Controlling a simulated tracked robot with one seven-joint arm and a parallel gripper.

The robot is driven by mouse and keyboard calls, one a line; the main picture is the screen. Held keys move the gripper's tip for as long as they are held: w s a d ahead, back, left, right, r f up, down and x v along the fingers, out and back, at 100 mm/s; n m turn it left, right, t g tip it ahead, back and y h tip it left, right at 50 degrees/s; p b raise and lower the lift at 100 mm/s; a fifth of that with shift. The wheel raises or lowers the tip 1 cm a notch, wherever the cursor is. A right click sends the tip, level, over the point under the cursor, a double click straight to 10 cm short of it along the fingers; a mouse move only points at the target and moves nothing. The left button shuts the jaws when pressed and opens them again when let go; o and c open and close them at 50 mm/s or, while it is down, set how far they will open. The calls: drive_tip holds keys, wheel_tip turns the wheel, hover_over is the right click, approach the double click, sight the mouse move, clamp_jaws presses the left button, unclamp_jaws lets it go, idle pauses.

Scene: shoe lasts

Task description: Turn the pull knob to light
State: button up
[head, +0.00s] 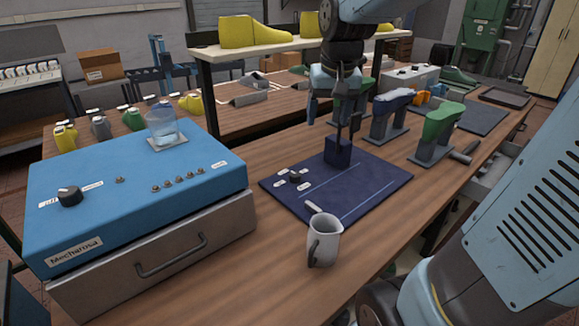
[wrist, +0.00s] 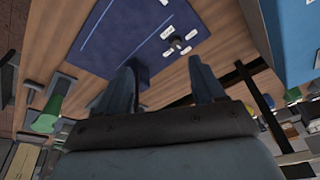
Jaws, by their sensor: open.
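Two dark knobs show, and I cannot read the labels to tell which is the pull knob. A small dark knob (head: 295,178) with several white labels around it sits on the navy mat (head: 375,184). It also shows in the wrist view (wrist: 177,44), ahead of the fingers. A larger black knob (head: 70,195) stands on the blue box (head: 130,215), between white labels. My gripper (head: 334,120) is open and empty above the mat's back part, behind and right of the small knob. Its fingers also show in the wrist view (wrist: 163,65).
A dark blue block (head: 338,152) stands on the mat close below my gripper. A white mug (head: 323,240) stands at the mat's front edge. A glass (head: 162,128) stands on the blue box. Shoe lasts (head: 440,122) on stands are to the right.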

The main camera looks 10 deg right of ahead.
drive_tip(key=w+a+f+g, duration=0.2)
drive_tip(key=w+f, duration=0.4)
drive_tip(key=w, duration=0.4)
drive_tip(key=m+g, duration=0.1)
drive_tip(key=m, duration=0.1)
approach(295, 173)
wheel_tip(295, 173, down, 9)
drive_tip(key=shift+w+r, duration=0.1)
drive_tip(key=shift+w, duration=0.05)
drive_tip(key=shift+n, duration=0.3)
drive_tip(key=c, duration=1.1)
